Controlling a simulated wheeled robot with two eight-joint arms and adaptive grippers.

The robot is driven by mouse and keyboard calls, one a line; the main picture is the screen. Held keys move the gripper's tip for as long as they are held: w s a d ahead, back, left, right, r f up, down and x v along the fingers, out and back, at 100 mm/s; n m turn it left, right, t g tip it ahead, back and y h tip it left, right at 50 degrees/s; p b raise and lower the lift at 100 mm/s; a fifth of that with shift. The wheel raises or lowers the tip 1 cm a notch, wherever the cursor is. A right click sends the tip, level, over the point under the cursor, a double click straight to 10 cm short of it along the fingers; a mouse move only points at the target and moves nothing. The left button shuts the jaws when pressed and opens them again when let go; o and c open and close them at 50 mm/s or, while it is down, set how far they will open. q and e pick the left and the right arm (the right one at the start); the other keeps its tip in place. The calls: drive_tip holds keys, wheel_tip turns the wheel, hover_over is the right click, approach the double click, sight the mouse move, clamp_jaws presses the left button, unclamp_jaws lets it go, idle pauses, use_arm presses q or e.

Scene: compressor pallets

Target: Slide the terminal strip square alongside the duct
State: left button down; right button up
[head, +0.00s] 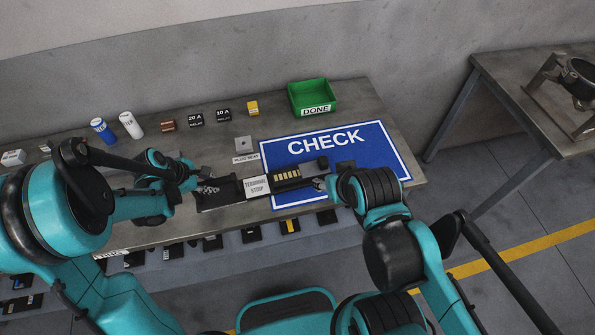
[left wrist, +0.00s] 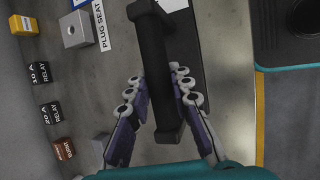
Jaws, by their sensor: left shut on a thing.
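The terminal strip (head: 257,187) lies across the table's front part, with a white label, a row of yellowish terminals and dark ends. Its right part lies over the blue CHECK mat (head: 330,150). My left gripper (head: 202,183) is at its left end. In the left wrist view the fingers (left wrist: 162,105) are shut on a black bar (left wrist: 155,70) that stands above a dark flat piece. My right gripper (head: 322,184) is by the strip's right end; its fingers are too small and covered to read. I cannot pick out the duct for certain.
A plug seat block (head: 243,143), relays (head: 195,120), a yellow block (head: 253,108) and blue and white cylinders (head: 131,125) stand along the back. A green DONE bin (head: 313,97) is at the back right. The table's front edge is close to the strip.

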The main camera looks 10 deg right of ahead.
use_arm(q)
drive_tip(key=c, duration=1.3)
unclamp_jaws()
drive_tip(key=shift+w+a+f, duration=0.15)
drive_tip(key=shift+a, duration=0.05)
drive_tip(key=shift+r, duration=0.2)
drive_tip(key=v, duration=1.1)
drive_tip(key=shift+s+a+r, duration=0.15)
drive_tip(key=shift+s+r, duration=0.05)
drive_tip(key=shift+r, duration=0.1)
drive_tip(key=s+r+m+t+y, duration=0.1)
drive_tip(key=s+m, duration=0.3)
drive_tip(key=m, duration=0.2)
drive_tip(key=s+r+m+t+y, duration=0.1)
drive_tip(key=s+r+m+y, duration=0.1)
drive_tip(key=s+m, duration=0.3)
drive_tip(key=s+r+m+t+y+b, duration=0.1)
drive_tip(key=s+r+m+t, duration=0.1)
drive_tip(key=s+m, duration=0.3)
drive_tip(key=shift+d+m, duration=0.4)
drive_tip(key=shift+m, duration=0.5)
